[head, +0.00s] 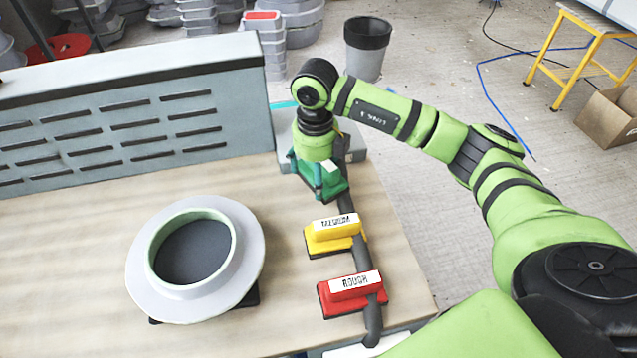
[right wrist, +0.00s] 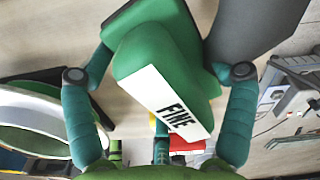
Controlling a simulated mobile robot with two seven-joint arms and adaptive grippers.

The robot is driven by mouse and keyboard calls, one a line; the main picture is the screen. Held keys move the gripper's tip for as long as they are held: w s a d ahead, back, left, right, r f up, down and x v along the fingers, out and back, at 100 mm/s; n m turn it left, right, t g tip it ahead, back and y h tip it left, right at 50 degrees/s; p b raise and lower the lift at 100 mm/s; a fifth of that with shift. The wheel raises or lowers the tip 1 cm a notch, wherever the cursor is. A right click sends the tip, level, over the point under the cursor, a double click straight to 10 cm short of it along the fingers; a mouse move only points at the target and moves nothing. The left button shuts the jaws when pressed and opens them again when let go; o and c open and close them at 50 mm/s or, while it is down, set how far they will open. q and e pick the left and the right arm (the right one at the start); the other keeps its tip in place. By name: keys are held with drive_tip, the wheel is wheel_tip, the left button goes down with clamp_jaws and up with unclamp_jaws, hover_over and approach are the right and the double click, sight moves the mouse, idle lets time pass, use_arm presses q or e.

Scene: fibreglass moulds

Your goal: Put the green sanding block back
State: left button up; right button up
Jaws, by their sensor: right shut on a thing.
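The green sanding block (head: 331,186) is at the far end of a row of blocks near the table's right edge. In the right wrist view its white label reads FINE (right wrist: 178,108). My right gripper (head: 320,177) is shut on it from above, with a teal finger on each side of its handle. I cannot tell whether its base touches the table. The yellow block (head: 335,234) and the red block labelled ROUGH (head: 352,292) sit nearer in the row. My left gripper is not in view.
A dark grey hose (head: 361,257) runs along the row of blocks. A round pale mould (head: 245,247) stands on the table to the left. A slotted grey panel (head: 130,125) closes the back. The wooden table (head: 70,270) is clear around the mould.

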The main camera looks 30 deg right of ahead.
wheel_tip(320, 180, down, 4)
drive_tip(key=shift+p, duration=0.55)
drive_tip(key=shift+f, duration=0.4)
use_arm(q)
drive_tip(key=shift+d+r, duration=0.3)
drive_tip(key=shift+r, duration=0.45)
use_arm(e)
drive_tip(key=shift+f, duration=0.1)
drive_tip(key=shift+d+f, duration=0.1)
drive_tip(key=shift+f, duration=0.05)
drive_tip(key=o, duration=0.9)
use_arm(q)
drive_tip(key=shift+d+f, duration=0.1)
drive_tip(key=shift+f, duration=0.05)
use_arm(e)
drive_tip(key=shift+o, duration=0.2)
